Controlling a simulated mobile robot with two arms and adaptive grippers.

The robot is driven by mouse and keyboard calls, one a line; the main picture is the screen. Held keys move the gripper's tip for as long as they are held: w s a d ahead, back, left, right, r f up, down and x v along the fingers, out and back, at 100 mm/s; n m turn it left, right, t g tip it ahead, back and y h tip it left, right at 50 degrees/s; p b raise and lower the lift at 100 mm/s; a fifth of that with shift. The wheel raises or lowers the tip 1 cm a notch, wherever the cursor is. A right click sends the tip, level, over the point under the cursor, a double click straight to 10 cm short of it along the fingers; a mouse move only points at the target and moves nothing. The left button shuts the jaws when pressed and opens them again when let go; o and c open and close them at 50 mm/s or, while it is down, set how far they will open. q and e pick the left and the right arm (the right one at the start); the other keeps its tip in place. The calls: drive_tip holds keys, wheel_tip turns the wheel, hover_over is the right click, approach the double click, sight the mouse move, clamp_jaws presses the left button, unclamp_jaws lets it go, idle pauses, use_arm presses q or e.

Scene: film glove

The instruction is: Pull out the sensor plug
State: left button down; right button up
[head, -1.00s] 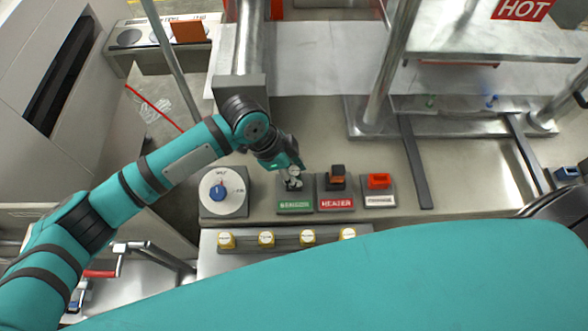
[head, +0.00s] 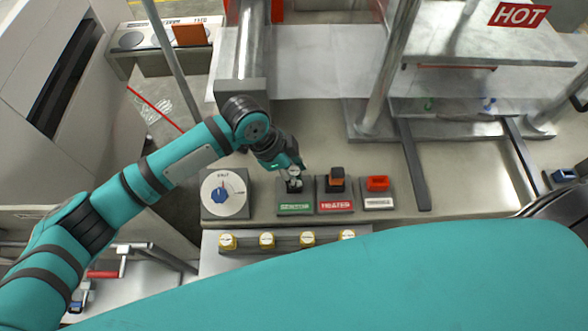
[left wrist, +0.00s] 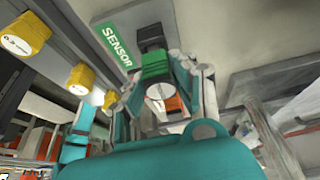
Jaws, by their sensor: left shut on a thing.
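The green sensor plug (left wrist: 156,66) shows in the left wrist view between the fingers of my left gripper (left wrist: 165,88). The gripper is shut on it. Beyond the plug is a black socket (left wrist: 150,36) on a grey plate, beside the green SENSOR label (left wrist: 117,46). In the head view my left gripper (head: 293,178) is just above the sensor plate, and its fingers mostly hide the plug. The green label (head: 295,209) is in front. I cannot tell how deep the plug sits in the socket. My right gripper is out of view.
A dial plate (head: 224,194) is on the left. Several yellow knobs (head: 267,240) line the front rail. A metal post (head: 386,80) stands behind right.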

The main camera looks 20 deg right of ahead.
sight(298, 171)
use_arm(q)
drive_tip(key=shift+r+p, duration=1.5)
drive_tip(key=shift+r, duration=0.2)
drive_tip(key=shift+r+p, duration=0.4)
wheel_tip(298, 171, up, 2)
drive_tip(key=shift+r+p, duration=0.1)
drive_tip(key=shift+p, duration=1.05)
drive_tip(key=shift+s+r+p, duration=0.1)
drive_tip(key=shift+r+p, duration=0.35)
drive_tip(key=shift+p, duration=0.05)
